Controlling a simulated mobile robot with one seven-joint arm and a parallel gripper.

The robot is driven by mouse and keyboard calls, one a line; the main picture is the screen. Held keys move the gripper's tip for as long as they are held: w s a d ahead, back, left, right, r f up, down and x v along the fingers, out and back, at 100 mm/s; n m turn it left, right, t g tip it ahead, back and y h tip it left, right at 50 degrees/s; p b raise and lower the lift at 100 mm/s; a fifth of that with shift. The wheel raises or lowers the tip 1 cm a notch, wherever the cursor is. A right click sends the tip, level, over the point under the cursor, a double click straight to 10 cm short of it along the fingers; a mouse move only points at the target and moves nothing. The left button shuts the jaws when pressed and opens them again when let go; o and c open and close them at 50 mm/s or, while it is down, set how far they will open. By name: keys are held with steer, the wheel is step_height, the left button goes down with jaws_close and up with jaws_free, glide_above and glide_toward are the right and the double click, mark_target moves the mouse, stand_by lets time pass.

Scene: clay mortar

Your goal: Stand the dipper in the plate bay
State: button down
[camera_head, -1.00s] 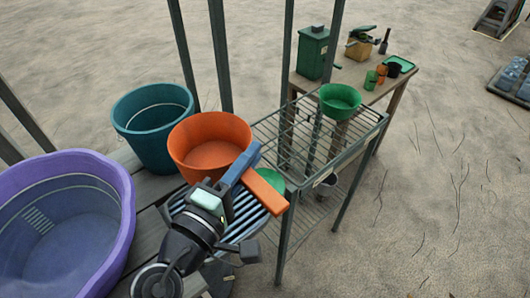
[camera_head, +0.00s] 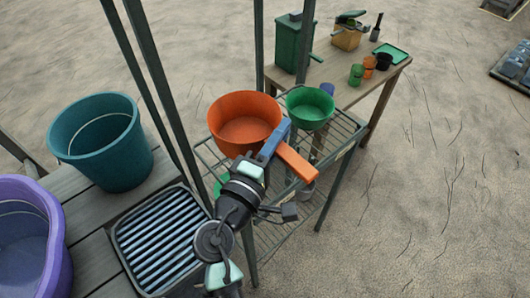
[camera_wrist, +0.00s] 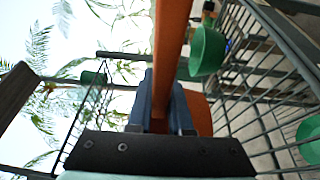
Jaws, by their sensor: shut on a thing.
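The orange dipper (camera_head: 243,119) has a round bowl and a flat straight handle (camera_head: 298,166). My gripper (camera_head: 276,142) has blue fingers and is shut on the handle close to the bowl. In the head view the dipper appears over the wire rack (camera_head: 343,146), bowl opening up; I cannot tell its height above the wires. In the wrist view the handle (camera_wrist: 172,40) runs up between my gripper's fingers (camera_wrist: 160,105), with part of the bowl hidden behind them. I cannot tell which part of the rack is the plate bay.
A green bowl (camera_head: 309,107) is on the rack just right of the dipper. Rack posts (camera_head: 148,75) rise nearby. A ribbed tray (camera_head: 160,238), teal bucket (camera_head: 103,142) and purple tub (camera_head: 25,245) are at left. A wooden table (camera_head: 345,85) with cups stands behind.

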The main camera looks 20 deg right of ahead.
steer(key=shift+a+f+b, duration=0.1)
steer(key=shift+f+b, duration=0.7)
steer(key=shift+f, duration=2.75)
steer(key=shift+f, duration=0.2)
steer(key=c, duration=0.8)
jaws_free()
steer(key=shift+r, duration=0.1)
steer(key=shift+c, duration=0.2)
